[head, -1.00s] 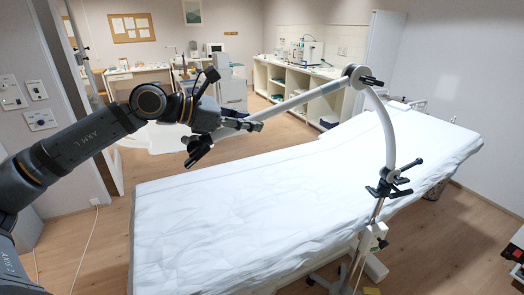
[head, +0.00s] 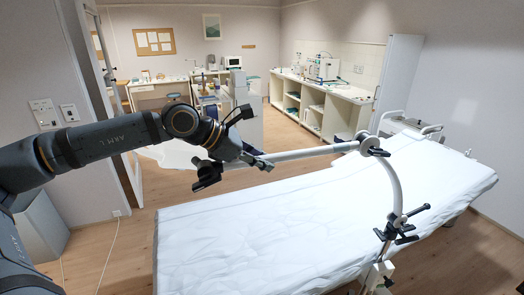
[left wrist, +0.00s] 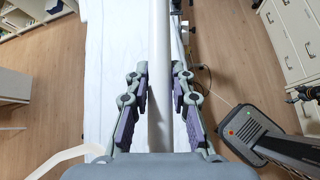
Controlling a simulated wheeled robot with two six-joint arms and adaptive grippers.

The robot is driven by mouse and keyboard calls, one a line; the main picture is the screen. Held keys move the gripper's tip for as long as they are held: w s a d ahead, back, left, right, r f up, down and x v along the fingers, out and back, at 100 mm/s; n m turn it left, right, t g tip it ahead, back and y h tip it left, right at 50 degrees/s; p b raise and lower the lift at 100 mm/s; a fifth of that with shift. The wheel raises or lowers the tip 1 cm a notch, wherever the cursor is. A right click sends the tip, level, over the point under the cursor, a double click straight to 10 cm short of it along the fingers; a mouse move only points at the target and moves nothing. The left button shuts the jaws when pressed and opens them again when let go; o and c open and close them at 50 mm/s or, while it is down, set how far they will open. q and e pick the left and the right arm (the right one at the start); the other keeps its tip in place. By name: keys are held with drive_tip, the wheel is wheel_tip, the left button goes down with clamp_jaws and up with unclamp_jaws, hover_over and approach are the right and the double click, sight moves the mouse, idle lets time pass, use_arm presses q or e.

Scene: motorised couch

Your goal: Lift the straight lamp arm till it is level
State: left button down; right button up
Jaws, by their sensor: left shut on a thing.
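The straight lamp arm (head: 315,153) is a pale tube above the couch. In the head view it slopes slightly, its right end a little higher than its left. At the right it meets a round joint (head: 370,145), from which a curved white arm (head: 391,182) drops to a post with black clamp handles. My left gripper (head: 258,162) is shut on the tube near its left end. In the left wrist view the tube (left wrist: 160,55) runs between the fingers (left wrist: 159,95). My right gripper is out of view.
The white-covered couch (head: 270,230) fills the floor below the arm. A white counter with open shelves (head: 310,100) stands at the back right. A cabinet and desk are behind. Open wooden floor lies at left.

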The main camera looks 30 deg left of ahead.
use_arm(q)
drive_tip(key=shift+r, duration=0.35)
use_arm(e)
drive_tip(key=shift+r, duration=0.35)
use_arm(q)
drive_tip(key=shift+f, duration=0.1)
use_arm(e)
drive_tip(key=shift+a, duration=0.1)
use_arm(q)
drive_tip(key=c, duration=1.5)
unclamp_jaws()
drive_tip(key=o, duration=0.4)
drive_tip(key=shift+s, duration=0.25)
drive_tip(key=shift+c, duration=0.2)
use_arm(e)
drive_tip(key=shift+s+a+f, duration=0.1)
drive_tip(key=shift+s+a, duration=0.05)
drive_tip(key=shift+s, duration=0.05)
use_arm(q)
drive_tip(key=shift+w, duration=0.1)
wheel_tip(320, 180, up, 10)
drive_tip(key=shift+r, duration=0.1)
